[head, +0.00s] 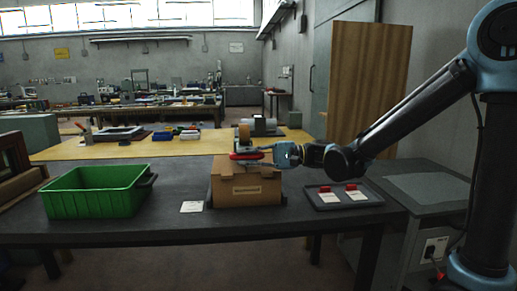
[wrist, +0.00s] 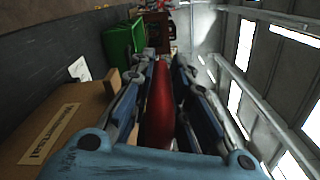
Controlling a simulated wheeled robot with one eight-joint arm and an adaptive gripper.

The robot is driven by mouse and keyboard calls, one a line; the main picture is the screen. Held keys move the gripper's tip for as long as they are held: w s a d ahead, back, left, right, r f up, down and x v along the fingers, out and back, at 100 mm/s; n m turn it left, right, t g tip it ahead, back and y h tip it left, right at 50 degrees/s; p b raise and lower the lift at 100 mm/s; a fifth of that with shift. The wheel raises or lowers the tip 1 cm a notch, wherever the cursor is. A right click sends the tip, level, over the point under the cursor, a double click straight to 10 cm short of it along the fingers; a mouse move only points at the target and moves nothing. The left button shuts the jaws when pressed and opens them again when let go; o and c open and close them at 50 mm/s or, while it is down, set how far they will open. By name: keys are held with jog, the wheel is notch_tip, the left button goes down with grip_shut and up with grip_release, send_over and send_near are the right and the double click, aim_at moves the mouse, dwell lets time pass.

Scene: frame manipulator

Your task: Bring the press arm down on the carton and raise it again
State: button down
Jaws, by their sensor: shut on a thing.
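The brown carton (head: 250,191) with a pale label sits on the dark table in the head view. It also shows at the left of the wrist view (wrist: 75,108). My gripper (head: 252,152) reaches in from the right just above the carton's top. It is shut on the red handle (head: 240,156) of the press arm. In the wrist view the handle (wrist: 158,108) lies lengthwise between my two fingers (wrist: 160,72). The rest of the press arm is mostly hidden, and I cannot tell whether it touches the carton.
A green bin (head: 95,198) stands at the left of the table. A white card (head: 192,206) lies left of the carton. A dark tray (head: 322,201) with red items and white cards lies at the right. A wooden-topped bench (head: 190,146) stands behind.

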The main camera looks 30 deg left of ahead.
jog(key=shift+w+f, duration=0.1)
jog(key=shift+f, duration=0.2)
jog(key=c, duration=1.5)
grip_release()
jog(key=shift+w, duration=0.1)
jog(key=v, duration=1.2)
jog(key=shift+d+f, duration=0.1)
